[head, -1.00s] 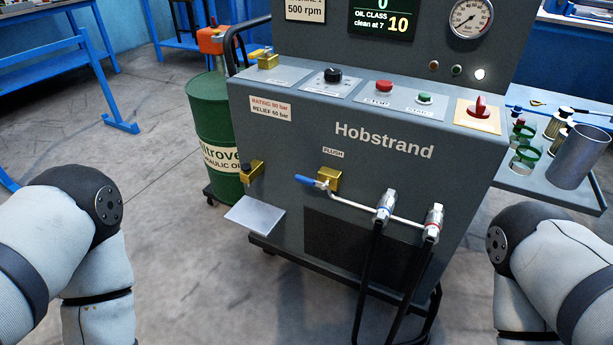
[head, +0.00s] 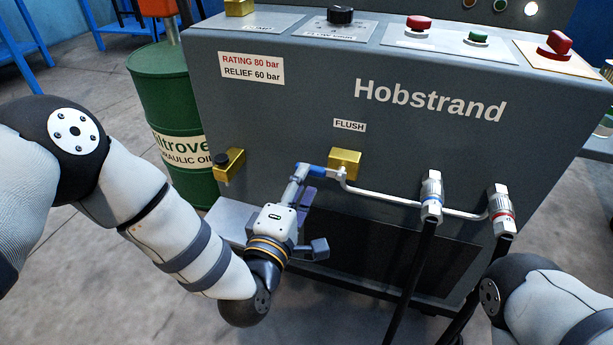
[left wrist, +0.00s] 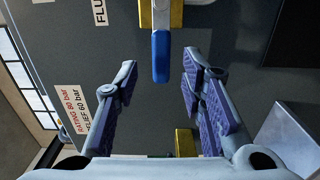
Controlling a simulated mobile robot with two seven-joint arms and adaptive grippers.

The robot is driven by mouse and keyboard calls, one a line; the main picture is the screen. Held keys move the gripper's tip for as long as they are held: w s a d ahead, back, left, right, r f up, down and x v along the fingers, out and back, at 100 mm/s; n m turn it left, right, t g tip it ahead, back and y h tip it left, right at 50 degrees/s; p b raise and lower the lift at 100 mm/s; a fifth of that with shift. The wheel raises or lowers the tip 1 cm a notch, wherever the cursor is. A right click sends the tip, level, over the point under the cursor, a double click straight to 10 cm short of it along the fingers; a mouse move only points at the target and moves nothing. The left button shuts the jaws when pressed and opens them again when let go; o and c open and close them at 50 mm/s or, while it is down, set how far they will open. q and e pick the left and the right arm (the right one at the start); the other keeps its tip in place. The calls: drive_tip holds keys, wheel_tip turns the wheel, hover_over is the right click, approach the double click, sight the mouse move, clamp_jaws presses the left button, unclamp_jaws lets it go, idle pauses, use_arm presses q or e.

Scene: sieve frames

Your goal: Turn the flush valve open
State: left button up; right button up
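The flush valve has a brass body (head: 344,163) on the machine's front, under the FLUSH label. Its blue lever (head: 314,171) points left, roughly level; it also shows in the left wrist view (left wrist: 161,56). My left gripper (head: 307,184) is at the lever's free end, fingers spread. In the left wrist view the open fingers (left wrist: 159,66) stand on either side of the lever's tip, with gaps on both sides. In the head view the upper finger partly covers the lever's end. Only part of my right arm shows, at lower right; its gripper is out of view.
A pipe (head: 395,198) runs right from the valve to two hose couplings (head: 431,196) with black hoses. A second brass valve (head: 229,164) sits left, above a grey shelf plate (head: 228,221). A green oil drum (head: 165,100) stands at the left.

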sight(320, 170)
use_arm(q)
drive_tip(key=x, duration=0.3)
drive_tip(key=shift+w+d, duration=0.1)
drive_tip(key=shift+w, duration=0.15)
use_arm(e)
drive_tip(key=shift+f, duration=0.3)
use_arm(q)
clamp_jaws()
